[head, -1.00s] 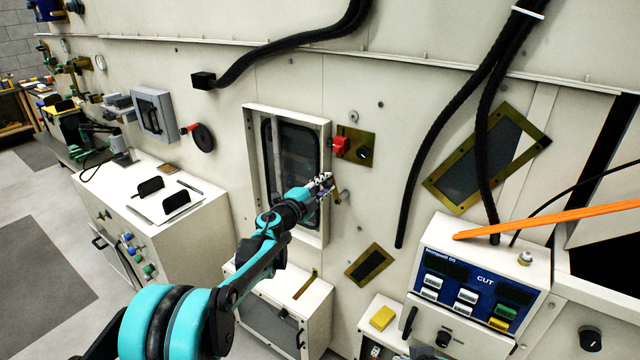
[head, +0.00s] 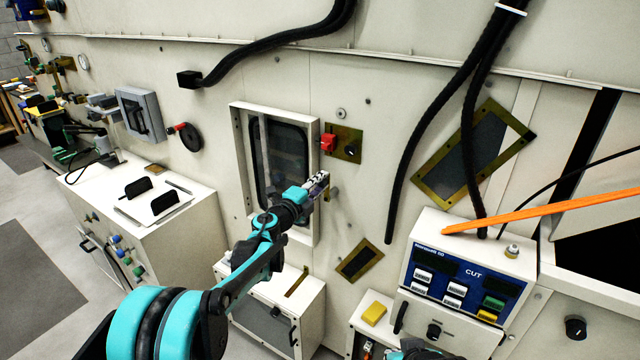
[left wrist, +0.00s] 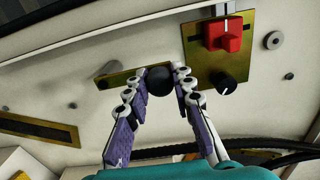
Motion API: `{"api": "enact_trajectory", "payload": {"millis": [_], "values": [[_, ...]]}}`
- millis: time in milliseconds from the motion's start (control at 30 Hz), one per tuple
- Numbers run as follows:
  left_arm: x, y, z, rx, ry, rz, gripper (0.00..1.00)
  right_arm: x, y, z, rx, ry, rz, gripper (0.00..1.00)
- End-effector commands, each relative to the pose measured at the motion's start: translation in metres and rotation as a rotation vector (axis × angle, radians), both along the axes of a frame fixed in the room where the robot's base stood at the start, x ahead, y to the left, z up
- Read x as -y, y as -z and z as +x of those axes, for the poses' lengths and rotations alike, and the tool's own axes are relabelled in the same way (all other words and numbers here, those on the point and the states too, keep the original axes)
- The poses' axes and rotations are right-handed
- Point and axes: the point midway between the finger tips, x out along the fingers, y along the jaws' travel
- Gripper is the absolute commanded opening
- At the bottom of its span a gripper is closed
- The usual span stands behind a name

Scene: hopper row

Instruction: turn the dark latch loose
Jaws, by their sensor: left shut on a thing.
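The dark latch shows in the left wrist view as a round black knob (left wrist: 159,80) in front of a narrow brass plate (left wrist: 118,77). My left gripper (left wrist: 165,72) is shut on the knob, with one finger at each side. In the head view my left gripper (head: 320,181) is at the right edge of the framed window door (head: 311,140). The brass plate (head: 327,194) shows just below the fingertips there, and the fingers hide the knob.
A red switch (head: 328,143) and black dial on a brass plate (head: 353,154) sit just above the left gripper. Black hoses (head: 405,185) hang to the right. A blue control panel (head: 462,283) stands lower right, and a white cabinet (head: 180,232) lower left.

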Motion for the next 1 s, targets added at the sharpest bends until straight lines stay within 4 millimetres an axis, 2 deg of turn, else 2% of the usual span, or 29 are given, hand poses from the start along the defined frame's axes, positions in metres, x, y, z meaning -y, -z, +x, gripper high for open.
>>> {"api": "enact_trajectory", "payload": {"millis": [67,100,167,567,667,1000], "values": [[0.002,0.001,-0.001,0.001,0.004,0.003,0.0,0.0,0.0,0.0,0.0,0.0,0.0,0.0],[0.002,0.001,-0.001,0.001,0.004,0.003,0.31,0.0,0.0,0.0,0.0,0.0,0.0,0.0],[0.002,0.001,-0.001,0.0,0.004,0.002,0.45,0.0,0.0,0.0,0.0,0.0,0.0,0.0],[-0.004,0.0,-0.006,0.0,0.002,0.0,0.45,0.0,0.0,0.0,0.0,0.0,0.0,0.0],[-0.014,0.0,-0.019,0.0,0.0,0.0,0.45,0.0,0.0,0.0,0.0,0.0,0.0,0.0],[-0.055,0.001,-0.078,0.0,0.001,0.001,0.45,0.0,0.0,0.0,0.0,0.0,0.0,0.0]]}}
